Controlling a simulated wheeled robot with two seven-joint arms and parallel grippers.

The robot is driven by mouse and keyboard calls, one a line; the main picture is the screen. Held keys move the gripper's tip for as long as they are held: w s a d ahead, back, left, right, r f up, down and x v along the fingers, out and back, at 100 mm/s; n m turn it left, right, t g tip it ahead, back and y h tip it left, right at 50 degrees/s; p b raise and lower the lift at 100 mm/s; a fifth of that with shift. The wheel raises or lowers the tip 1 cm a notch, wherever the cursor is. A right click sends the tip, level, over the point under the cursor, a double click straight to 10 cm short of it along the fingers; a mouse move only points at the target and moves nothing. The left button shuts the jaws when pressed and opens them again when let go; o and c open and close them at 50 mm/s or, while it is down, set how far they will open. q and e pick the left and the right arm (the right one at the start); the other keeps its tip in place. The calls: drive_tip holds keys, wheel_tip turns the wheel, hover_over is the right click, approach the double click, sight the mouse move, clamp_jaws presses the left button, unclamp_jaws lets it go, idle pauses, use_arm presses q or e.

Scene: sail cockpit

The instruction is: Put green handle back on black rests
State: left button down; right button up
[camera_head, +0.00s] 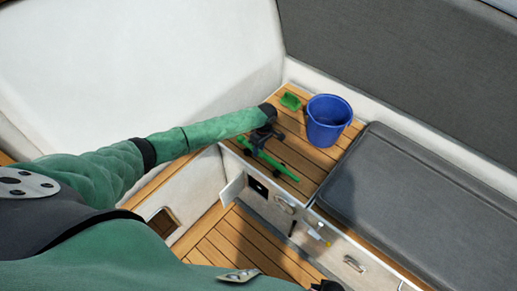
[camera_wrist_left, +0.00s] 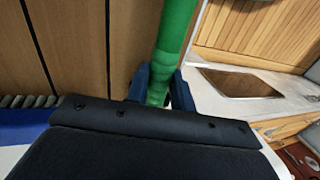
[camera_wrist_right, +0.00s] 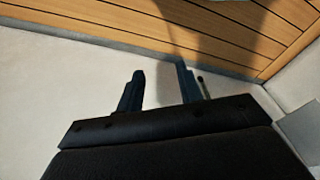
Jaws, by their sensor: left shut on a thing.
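The green handle (camera_head: 280,166) is a long thin bar over the slatted wooden bench top. My left gripper (camera_head: 262,135) is shut on it near its far end. In the left wrist view the green handle (camera_wrist_left: 176,40) passes between the two fingers of the left gripper (camera_wrist_left: 160,88). Small black pieces, seemingly the black rests (camera_head: 277,173), show beside and under the bar. The arm and gripper hide part of them, and I cannot tell whether the bar touches them. My right gripper (camera_wrist_right: 161,85) is open and empty, over a pale surface in the right wrist view.
A blue bucket (camera_head: 328,121) and a small green scoop (camera_head: 290,102) stand on the wooden bench top (camera_head: 308,158) behind the handle. A grey cushion (camera_head: 400,190) lies to the right. A small white door (camera_head: 233,188) stands open below the bench edge.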

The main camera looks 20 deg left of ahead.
use_arm(q)
drive_tip(key=c, duration=1.1)
unclamp_jaws()
drive_tip(key=shift+r, duration=0.1)
drive_tip(key=shift+w+r, duration=0.1)
drive_tip(key=shift+r, duration=0.15)
drive_tip(key=shift+b+v, duration=0.95)
drive_tip(key=shift+v, duration=2.6)
use_arm(e)
drive_tip(key=shift+s+a+r, duration=0.1)
drive_tip(key=shift+a+r, duration=0.05)
drive_tip(key=shift+r, duration=1)
drive_tip(key=shift+s+a+r, duration=0.1)
drive_tip(key=shift+r, duration=1)
